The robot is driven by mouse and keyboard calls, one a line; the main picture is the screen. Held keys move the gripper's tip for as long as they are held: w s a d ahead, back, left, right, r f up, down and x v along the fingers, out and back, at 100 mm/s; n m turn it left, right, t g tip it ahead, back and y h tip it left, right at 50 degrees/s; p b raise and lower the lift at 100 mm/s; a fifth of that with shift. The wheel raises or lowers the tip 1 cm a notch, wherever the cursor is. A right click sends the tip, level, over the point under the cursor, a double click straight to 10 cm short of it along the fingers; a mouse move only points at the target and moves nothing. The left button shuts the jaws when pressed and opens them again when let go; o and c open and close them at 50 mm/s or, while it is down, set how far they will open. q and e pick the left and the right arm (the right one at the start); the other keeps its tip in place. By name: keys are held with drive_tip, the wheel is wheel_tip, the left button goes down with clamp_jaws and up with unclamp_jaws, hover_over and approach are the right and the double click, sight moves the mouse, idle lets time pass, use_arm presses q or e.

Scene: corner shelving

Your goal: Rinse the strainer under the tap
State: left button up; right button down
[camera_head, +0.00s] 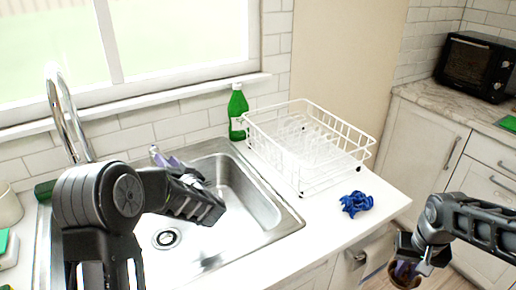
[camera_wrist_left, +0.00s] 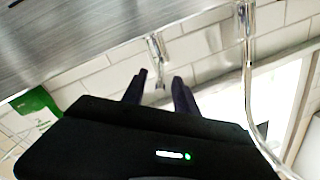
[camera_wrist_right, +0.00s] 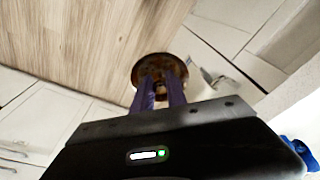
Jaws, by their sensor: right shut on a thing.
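The strainer (camera_head: 404,274) is a small round brownish piece at the lower right of the head view. My right gripper (camera_wrist_right: 160,82) is shut on it, with the round rim (camera_wrist_right: 158,62) beyond the fingertips, away from the sink and above the floor. The chrome tap (camera_head: 66,118) arches up at the sink's back left. A small chrome lever (camera_wrist_left: 156,48) shows behind the sink. My left gripper (camera_wrist_left: 160,76) is open, its fingertips either side of the lever's lower end in the wrist view; I cannot tell whether they touch it. No running water is visible.
The steel sink (camera_head: 240,195) is empty around its drain. A green bottle (camera_head: 237,112) and a white dish rack (camera_head: 310,150) stand to its right. A crumpled blue cloth (camera_head: 356,203) lies on the counter. A black oven (camera_head: 476,64) stands at the far right.

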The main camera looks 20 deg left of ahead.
use_arm(q)
drive_tip(key=v, duration=0.6)
drive_tip(key=shift+s+d+b, duration=0.25)
drive_tip(key=shift+d+b, duration=0.05)
drive_tip(key=shift+b, duration=0.15)
